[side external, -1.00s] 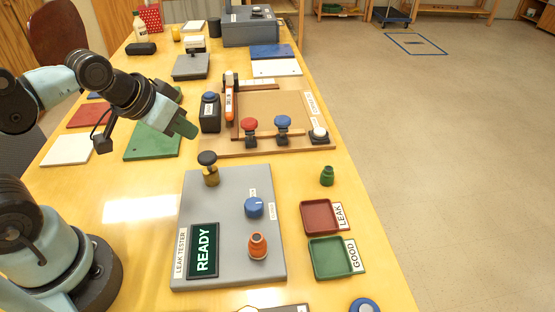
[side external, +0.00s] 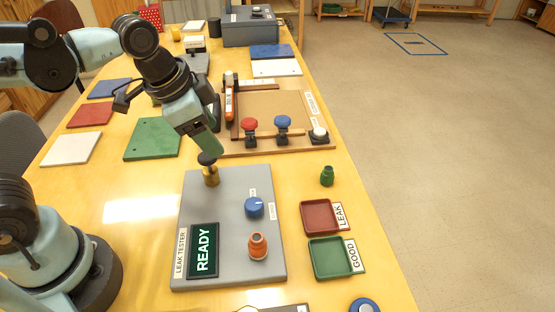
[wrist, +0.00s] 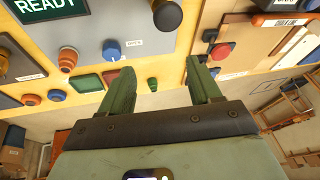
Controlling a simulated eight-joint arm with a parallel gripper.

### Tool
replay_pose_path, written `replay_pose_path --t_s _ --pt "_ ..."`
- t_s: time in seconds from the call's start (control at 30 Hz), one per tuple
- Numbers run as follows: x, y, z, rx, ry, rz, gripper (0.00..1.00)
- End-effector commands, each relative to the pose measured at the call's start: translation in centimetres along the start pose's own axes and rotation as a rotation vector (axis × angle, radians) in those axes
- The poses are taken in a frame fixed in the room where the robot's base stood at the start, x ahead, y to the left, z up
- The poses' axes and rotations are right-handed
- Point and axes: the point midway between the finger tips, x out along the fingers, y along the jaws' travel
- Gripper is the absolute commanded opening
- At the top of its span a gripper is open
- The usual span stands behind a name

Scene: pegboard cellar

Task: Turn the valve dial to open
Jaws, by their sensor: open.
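The valve dial, a blue round knob (side external: 254,207), sits on the right half of the grey leak tester panel (side external: 228,190). Small white labels lie above it and to its right, too small to read. A pale mark shows on the dial, but its setting is unclear. The dial also shows in the wrist view (wrist: 111,50), beyond the left finger and apart from it. My gripper (side external: 208,152) has green fingers spread open and empty. It is above the far edge of the panel, near the black-topped brass plunger (side external: 210,170); I cannot tell if they touch.
The panel also carries a READY screen (side external: 203,250) and an orange fitting (side external: 258,247). A green fitting (side external: 327,175), a red LEAK tray (side external: 304,218) and a green GOOD tray (side external: 315,259) are to the right. A board with red and blue knobs (side external: 283,122) lies beyond.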

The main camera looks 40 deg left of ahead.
Motion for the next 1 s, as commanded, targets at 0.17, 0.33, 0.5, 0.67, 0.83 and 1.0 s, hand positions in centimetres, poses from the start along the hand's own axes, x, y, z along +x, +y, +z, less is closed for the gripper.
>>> replay_pose_path --t_s 0.17,0.33,0.5,0.67,0.83,1.0 --pt "0.2 3.6 -3.3 0.468 -0.133 0.140 0.63" --pt "0.4 6.3 -5.0 0.792 -0.209 0.252 0.63" --pt "0.6 7.6 -5.6 0.937 -0.239 0.307 0.63" --pt "1.3 7.8 -5.3 0.953 -0.243 0.314 0.63" --pt "3.2 8.1 -4.6 0.951 -0.241 0.313 0.63" --pt "5.5 8.4 -3.8 0.950 -0.241 0.312 0.63"
